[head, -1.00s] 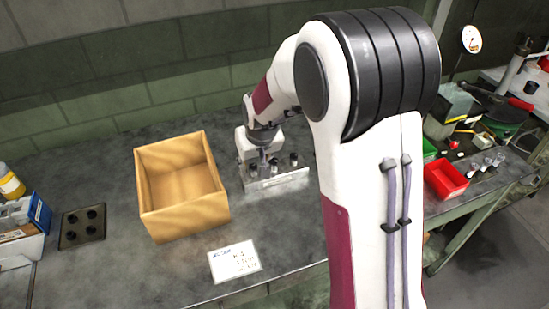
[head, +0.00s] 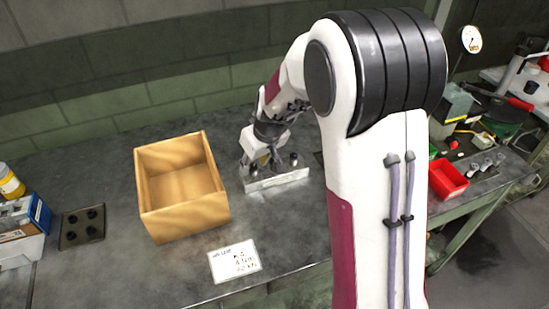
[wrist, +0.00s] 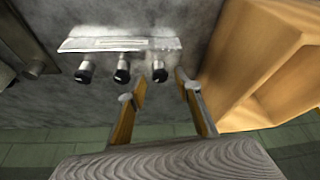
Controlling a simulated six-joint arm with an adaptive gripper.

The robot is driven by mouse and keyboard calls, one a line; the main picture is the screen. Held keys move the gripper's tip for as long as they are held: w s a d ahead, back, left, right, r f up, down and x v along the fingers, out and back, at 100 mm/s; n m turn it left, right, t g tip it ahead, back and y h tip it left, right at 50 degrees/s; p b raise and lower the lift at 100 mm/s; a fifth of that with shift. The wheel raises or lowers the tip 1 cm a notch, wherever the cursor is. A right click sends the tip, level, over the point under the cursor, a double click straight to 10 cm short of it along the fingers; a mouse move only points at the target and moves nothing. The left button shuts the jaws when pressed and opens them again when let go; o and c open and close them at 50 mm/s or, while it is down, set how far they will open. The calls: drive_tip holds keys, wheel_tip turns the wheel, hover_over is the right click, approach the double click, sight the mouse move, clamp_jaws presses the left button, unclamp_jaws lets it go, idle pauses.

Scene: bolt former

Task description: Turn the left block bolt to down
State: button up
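A pale block (head: 277,180) with several black-capped bolts stands on the bench right of the wooden box. The block also shows upside down in the wrist view (wrist: 120,44), with three bolts along its edge. The left block bolt (wrist: 159,73) is on the right there, nearest the box. My gripper (wrist: 161,86) is open, its two fingers spread either side of this bolt's end; I cannot tell whether either touches it. In the head view my gripper (head: 262,163) is tilted over the block's left end and hides the left bolt. The bolt's turn angle is unclear.
The open wooden box (head: 185,205) stands close to the left of my gripper. A written card (head: 234,261) lies in front. A dark plate with holes (head: 82,227) lies at far left. A red bin (head: 448,179) is at right. The brick wall is behind.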

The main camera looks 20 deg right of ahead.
drive_tip(key=shift+w+d+n+g+y, duration=0.15)
drive_tip(key=shift+n+y, duration=0.25)
drive_tip(key=shift+n, duration=0.7)
drive_tip(key=shift+s+n+g+y, duration=0.1)
drive_tip(key=shift+n+g+y, duration=0.25)
drive_tip(key=shift+n, duration=0.75)
drive_tip(key=shift+w+d+n, duration=0.1)
drive_tip(key=shift+n, duration=0.5)
drive_tip(key=s+d+r+m+g, duration=0.2)
drive_tip(key=s+d+r, duration=0.1)
drive_tip(key=s+r, duration=0.2)
drive_tip(key=shift+s+m, duration=0.3)
drive_tip(key=shift+s, duration=0.05)
drive_tip(key=shift+r+y, duration=0.1)
drive_tip(key=shift+y, duration=0.15)
drive_tip(key=w+n, duration=0.1)
drive_tip(key=w+a+r+n+t, duration=0.1)
drive_tip(key=w+r+t, duration=0.1)
drive_tip(key=shift+w+a+n, duration=0.15)
drive_tip(key=shift+w+n, duration=0.25)
drive_tip(key=shift+f, duration=0.15)
